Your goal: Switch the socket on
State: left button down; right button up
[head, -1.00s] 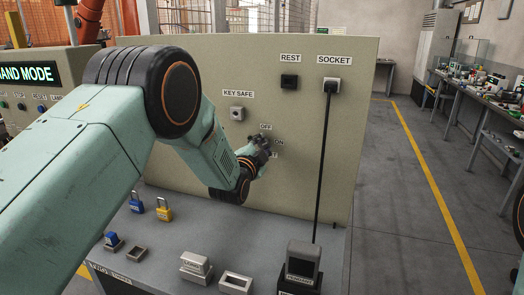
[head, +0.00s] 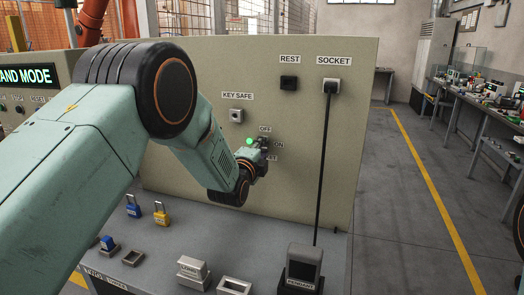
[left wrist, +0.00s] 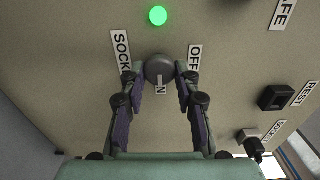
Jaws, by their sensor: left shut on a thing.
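The socket switch is a round grey knob (left wrist: 158,68) on the beige panel, seen in the left wrist view between an OFF label (left wrist: 194,62) and a SOCKET label (left wrist: 123,53). The ON label (head: 279,145) is readable in the head view; the knob is mostly hidden there. My left gripper (left wrist: 158,80) is shut on the knob, one finger on each side. It also shows in the head view (head: 262,150). A green lamp (left wrist: 158,16) beside the knob is lit, also in the head view (head: 249,142). I cannot tell where the knob points. My right gripper is not in view.
A black plug with a cable sits in the SOCKET outlet (head: 331,86). An empty REST holder (head: 289,82) and a KEY SAFE lock (head: 236,115) are nearby. Blue (head: 134,207) and yellow (head: 161,214) padlocks and a pendant (head: 302,268) stand on the ledge below.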

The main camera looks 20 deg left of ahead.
pick_arm(q)
jog(key=shift+w+r, duration=0.1)
jog(key=shift+r, duration=0.25)
jog(key=c, duration=1.4)
grip_release()
jog(key=shift+c, duration=0.2)
jog(key=o, duration=0.4)
jog(key=shift+w+a+f, duration=0.1)
jog(key=shift+f, duration=0.15)
jog(key=shift+o, duration=0.2)
jog(key=shift+s, duration=0.25)
jog(key=s, duration=1.2)
jog(key=shift+a, duration=0.15)
jog(key=shift+w, duration=0.15)
